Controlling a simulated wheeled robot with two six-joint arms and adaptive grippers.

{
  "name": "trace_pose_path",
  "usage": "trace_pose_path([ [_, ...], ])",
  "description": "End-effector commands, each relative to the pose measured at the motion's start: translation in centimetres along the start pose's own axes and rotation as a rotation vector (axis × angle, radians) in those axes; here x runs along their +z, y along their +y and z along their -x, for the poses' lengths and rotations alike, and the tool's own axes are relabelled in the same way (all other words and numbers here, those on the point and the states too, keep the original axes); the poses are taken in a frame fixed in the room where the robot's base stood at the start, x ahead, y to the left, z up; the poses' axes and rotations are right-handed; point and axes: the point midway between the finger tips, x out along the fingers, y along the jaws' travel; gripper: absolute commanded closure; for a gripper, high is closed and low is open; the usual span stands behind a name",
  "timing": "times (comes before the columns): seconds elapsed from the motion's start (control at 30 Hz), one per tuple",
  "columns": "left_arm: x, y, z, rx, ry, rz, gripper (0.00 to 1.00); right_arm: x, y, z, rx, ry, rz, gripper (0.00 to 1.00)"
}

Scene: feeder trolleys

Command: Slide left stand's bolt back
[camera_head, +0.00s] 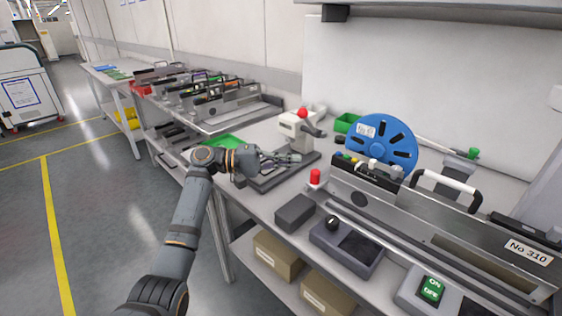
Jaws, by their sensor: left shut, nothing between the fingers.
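My left gripper (295,158) is shut and empty, in front of the beige block and just over the base plate. It hides part of the block's foot and the plate. I cannot tell whether its fingertips touch the stand. My right gripper is not in view.
A feeder with a blue reel (382,143) and a white handle (447,189) occupies the bench at right. A red button (315,177) stands near the gripper. Feeders fill a trolley (245,121) behind.

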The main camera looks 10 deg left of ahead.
Motion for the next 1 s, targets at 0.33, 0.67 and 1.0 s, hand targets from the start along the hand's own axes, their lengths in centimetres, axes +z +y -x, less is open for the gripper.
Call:
trace_pose_path([
  [0.33,1.8,0.0,-4.2,-0.001,0.002,0.0,1.0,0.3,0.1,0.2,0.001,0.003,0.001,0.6],
  [0.67,3.8,0.0,-3.5,0.0,0.001,0.0,1.0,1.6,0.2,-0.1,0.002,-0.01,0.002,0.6],
  [1.0,4.0,0.1,-3.2,-0.001,0.001,0.002,1.0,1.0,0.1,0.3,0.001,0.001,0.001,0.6],
])
